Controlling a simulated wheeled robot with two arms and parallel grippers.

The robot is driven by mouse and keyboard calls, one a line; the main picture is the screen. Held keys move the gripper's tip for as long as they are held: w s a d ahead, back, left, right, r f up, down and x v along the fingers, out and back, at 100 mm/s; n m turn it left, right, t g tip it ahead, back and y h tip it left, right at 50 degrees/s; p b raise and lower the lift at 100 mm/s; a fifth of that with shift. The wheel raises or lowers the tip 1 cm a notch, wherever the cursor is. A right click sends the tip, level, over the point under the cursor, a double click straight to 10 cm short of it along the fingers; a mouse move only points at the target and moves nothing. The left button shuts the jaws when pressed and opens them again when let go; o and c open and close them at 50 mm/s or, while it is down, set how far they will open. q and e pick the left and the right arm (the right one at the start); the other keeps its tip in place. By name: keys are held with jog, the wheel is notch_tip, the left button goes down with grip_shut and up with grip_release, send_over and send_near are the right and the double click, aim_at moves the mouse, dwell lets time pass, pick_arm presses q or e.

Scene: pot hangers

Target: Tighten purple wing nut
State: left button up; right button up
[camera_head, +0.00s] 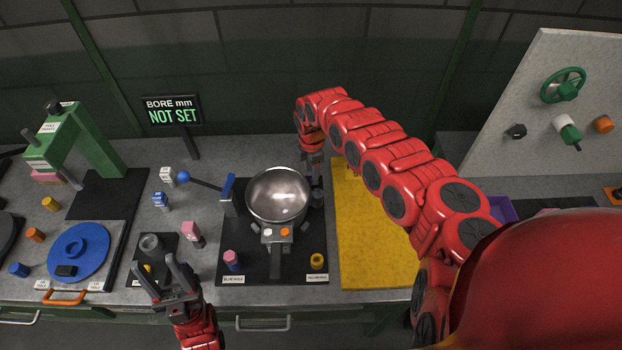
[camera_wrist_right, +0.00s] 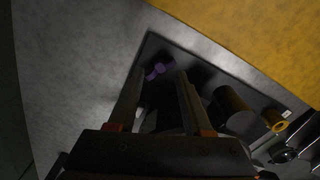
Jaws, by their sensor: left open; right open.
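The purple wing nut (camera_wrist_right: 158,71) shows in the right wrist view at the far corner of a dark plate. It appears between the open fingertips of my right gripper (camera_wrist_right: 163,77); I cannot tell whether they touch it. In the head view my right gripper (camera_head: 313,172) points down at the back right of the black board (camera_head: 295,262), beside the silver bowl (camera_head: 278,193), and the wing nut is hidden there. My left gripper (camera_head: 158,272) is open and empty, over the front of the bench left of the board.
A yellow mat (camera_head: 370,262) lies right of the board. A grey cylinder (camera_head: 317,196) stands close to my right gripper. A yellow ring (camera_head: 317,260) and a pink-topped piece (camera_head: 231,259) stand at the board's front. A sign (camera_head: 172,110) reads "BORE mm NOT SET".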

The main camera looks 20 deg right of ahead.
jog(key=shift+r+m+p, duration=0.15)
jog(key=shift+m+p, duration=0.15)
jog(key=shift+m, duration=0.1)
jog(key=m+p, duration=0.1)
jog(key=m, duration=0.2)
jog(key=shift+r+m+p, duration=0.1)
jog(key=shift+m+p, duration=0.25)
jog(key=shift+m, duration=0.05)
jog(key=m+p, duration=0.1)
jog(key=m, duration=0.4)
jog(key=shift+f+m+p, duration=0.2)
jog(key=shift+m+p, duration=0.1)
jog(key=shift+p, duration=0.05)
jog(key=shift+f, duration=0.15)
jog(key=shift+f+b, duration=1.4)
jog(key=shift+f, duration=0.05)
